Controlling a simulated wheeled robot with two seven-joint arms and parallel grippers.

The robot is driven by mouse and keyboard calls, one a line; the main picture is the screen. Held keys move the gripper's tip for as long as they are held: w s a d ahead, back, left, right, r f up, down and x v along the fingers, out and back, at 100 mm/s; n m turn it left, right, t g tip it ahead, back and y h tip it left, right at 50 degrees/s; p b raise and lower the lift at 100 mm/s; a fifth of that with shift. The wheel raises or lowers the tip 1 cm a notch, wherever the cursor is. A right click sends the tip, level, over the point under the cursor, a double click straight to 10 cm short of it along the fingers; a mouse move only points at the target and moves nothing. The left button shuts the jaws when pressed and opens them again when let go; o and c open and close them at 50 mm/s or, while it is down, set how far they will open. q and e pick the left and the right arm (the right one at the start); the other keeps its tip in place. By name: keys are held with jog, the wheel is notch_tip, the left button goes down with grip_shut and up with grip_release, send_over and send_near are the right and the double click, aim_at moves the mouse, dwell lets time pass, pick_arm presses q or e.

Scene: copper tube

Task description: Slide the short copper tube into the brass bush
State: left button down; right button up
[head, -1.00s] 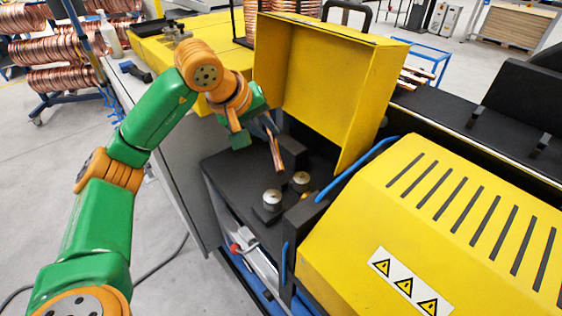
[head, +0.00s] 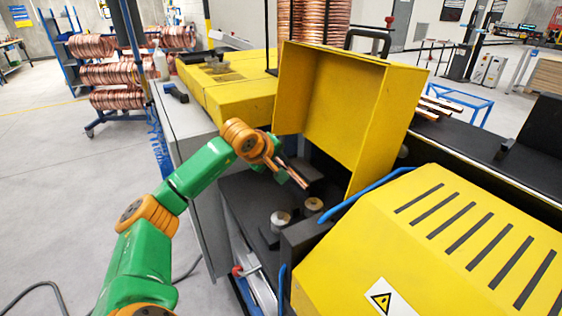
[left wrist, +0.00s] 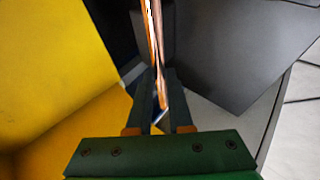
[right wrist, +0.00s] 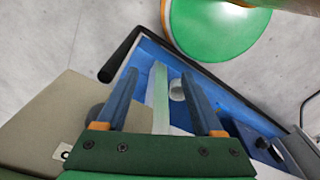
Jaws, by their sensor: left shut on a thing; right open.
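In the head view my left gripper (head: 279,163) is shut on the short copper tube (head: 298,178). The tube slants down to the right, its free end above the black machine bed and apart from the fittings. The left wrist view shows the tube (left wrist: 154,40) standing out from between the closed fingers (left wrist: 155,105). Two short round metal fittings stand on the bed: a brassy one (head: 314,205) and a silvery one (head: 281,219). The brassy one looks like the brass bush; its bore cannot be made out. My right gripper (right wrist: 160,90) is open and empty in the right wrist view.
An upright yellow guard (head: 345,110) stands behind the bed. A slotted yellow cover (head: 450,240) with a blue edge rail is close on the right. A dark block (head: 305,238) stands beside the fittings. A blue frame (right wrist: 195,85) lies below my right gripper.

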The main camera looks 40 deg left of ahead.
pick_arm(q)
notch_tip(320, 180, down, 9)
jog(key=b, duration=0.7)
jog(key=shift+f, duration=0.2)
jog(key=shift+s+d+r, duration=0.1)
jog(key=shift+s+d, duration=0.1)
jog(key=shift+d, duration=0.4)
jog(key=shift+s+d+r, duration=0.1)
jog(key=shift+s+d, duration=0.05)
jog(key=shift+d, duration=0.4)
jog(key=shift+s+d, duration=0.2)
jog(key=shift+d, duration=0.5)
jog(key=shift+s+d, duration=0.15)
jog(key=shift+d, duration=0.5)
dwell(0.4)
jog(key=shift+d+f, duration=0.1)
jog(key=shift+f, duration=0.05)
dwell(0.3)
jog(key=shift+w+a, duration=0.2)
jog(key=shift+a, duration=0.45)
jog(key=shift+w+a+p, duration=0.25)
jog(key=shift+w+a, duration=0.05)
jog(key=shift+a, duration=0.75)
jog(key=shift+w+a+p, duration=0.25)
jog(key=shift+a, duration=0.8)
